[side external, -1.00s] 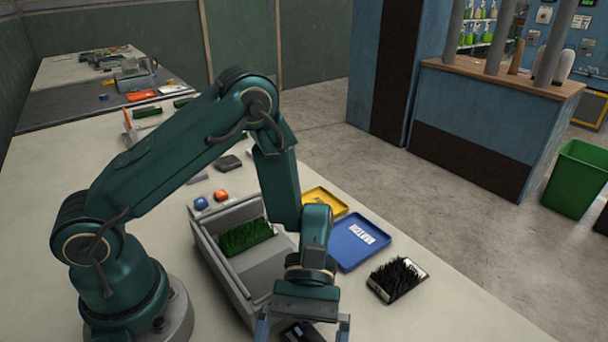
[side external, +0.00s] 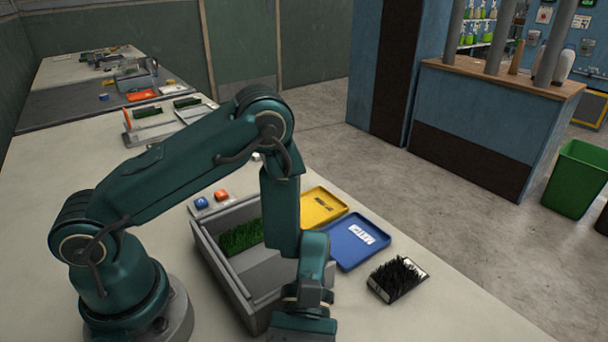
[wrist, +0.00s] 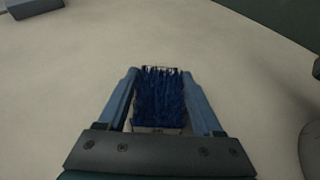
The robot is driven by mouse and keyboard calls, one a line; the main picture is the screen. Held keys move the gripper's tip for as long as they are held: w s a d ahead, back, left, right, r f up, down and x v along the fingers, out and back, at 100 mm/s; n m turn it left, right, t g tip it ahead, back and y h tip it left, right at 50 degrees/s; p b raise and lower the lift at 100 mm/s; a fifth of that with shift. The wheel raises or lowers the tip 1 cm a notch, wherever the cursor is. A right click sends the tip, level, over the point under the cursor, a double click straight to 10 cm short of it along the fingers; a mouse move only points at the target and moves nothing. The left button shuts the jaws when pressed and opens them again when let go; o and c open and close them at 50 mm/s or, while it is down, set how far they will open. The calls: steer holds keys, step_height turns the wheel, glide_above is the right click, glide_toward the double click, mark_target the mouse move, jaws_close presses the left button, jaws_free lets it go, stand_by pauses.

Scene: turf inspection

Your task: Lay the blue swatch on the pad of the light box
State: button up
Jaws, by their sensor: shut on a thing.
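The blue swatch (wrist: 160,98), a patch of dark blue bristles with a pale edge, is between the two fingers of my gripper (wrist: 162,84) in the wrist view. The gripper is shut on it. In the side view my gripper (side external: 303,326) is at the bottom edge; its fingertips and the swatch are out of frame. An open grey box (side external: 262,318) stands just left of the gripper, with a green turf patch (side external: 241,237) inside. My arm hides part of its interior. I cannot tell for sure whether this is the light box, and no pad is clearly identifiable.
A yellow tray (side external: 318,206) and a blue tray (side external: 349,250) lie right of the box. A black bristle swatch (side external: 398,278) lies nearer the table edge. Blue (side external: 201,203) and orange (side external: 222,195) buttons sit behind the box. Bare table surrounds the gripper in the wrist view.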

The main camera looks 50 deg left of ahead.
steer(key=shift+r, duration=0.1)
steer(key=shift+r, duration=0.85)
step_height(320, 180, up, 2)
steer(key=shift+r, duration=0.2)
steer(key=w+a+r+n+t, duration=0.7)
steer(key=w+a+n+t, duration=0.1)
steer(key=a, duration=0.4)
steer(key=w+a+r+n+t+h, duration=0.1)
steer(key=w+a+r+n+t, duration=0.7)
steer(key=w+a+t, duration=0.1)
steer(key=a+t, duration=0.1)
steer(key=a, duration=0.1)
steer(key=shift+w+a+n, duration=0.15)
steer(key=shift+a+n, duration=0.2)
steer(key=shift+n, duration=0.05)
